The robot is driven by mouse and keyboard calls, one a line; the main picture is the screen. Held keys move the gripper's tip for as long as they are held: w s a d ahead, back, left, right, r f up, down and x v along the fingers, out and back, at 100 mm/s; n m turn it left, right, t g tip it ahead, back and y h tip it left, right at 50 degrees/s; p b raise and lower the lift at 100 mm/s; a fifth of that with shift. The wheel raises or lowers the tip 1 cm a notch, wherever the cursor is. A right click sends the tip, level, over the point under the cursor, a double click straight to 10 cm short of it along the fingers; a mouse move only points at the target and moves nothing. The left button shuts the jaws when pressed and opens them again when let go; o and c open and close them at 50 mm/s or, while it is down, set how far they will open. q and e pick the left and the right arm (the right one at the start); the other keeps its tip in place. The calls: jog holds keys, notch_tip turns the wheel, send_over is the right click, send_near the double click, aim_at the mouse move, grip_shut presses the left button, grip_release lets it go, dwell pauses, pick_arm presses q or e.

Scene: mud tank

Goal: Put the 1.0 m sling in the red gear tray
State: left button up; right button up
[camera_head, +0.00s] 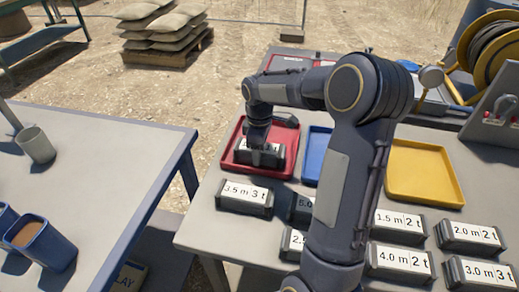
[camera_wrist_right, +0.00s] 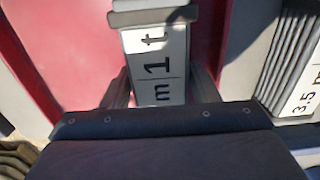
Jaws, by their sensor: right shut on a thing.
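The red gear tray (camera_head: 285,136) stands at the back left of the right-hand table. My right gripper (camera_head: 260,145) reaches down into it, shut on a dark sling pack (camera_head: 258,157) with a white label. In the right wrist view the pack (camera_wrist_right: 156,62) is between the two fingers, over the red tray floor (camera_wrist_right: 75,45). Its label shows "m 1 t"; the length figure is hidden behind the gripper. I cannot tell whether the pack touches the tray floor. My left gripper is not in view.
A blue tray (camera_head: 315,152) and a yellow tray (camera_head: 425,172) stand to the right. Several labelled packs sit in front, including 3.5 m 3 t (camera_head: 245,196) close to the red tray. My right arm hides part of the table. A cup (camera_head: 36,146) stands on the left table.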

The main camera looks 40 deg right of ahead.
jog(key=o, duration=1.2)
jog(key=shift+f, duration=0.1)
jog(key=shift+r, duration=0.3)
notch_tip(320, 180, up, 10)
jog(key=shift+r+p, duration=0.25)
jog(key=shift+p, duration=0.6)
jog(key=s+a+r+m+t+y, duration=0.25)
jog(key=s+a+m, duration=0.25)
jog(key=s+a, duration=0.55)
jog(key=s+a+f+m+t, duration=0.1)
jog(key=s+a, duration=0.1)
jog(key=s, duration=0.1)
jog(key=s+a+f+m+t+y, duration=0.1)
jog(key=s+a+f+m, duration=0.1)
jog(key=s, duration=0.2)
jog(key=s+a+f+m+t, duration=0.1)
jog(key=s+a, duration=0.1)
jog(key=s, duration=0.2)
jog(key=shift+a+f+m, duration=0.2)
jog(key=shift+f+m, duration=0.1)
jog(key=shift+f, duration=0.05)
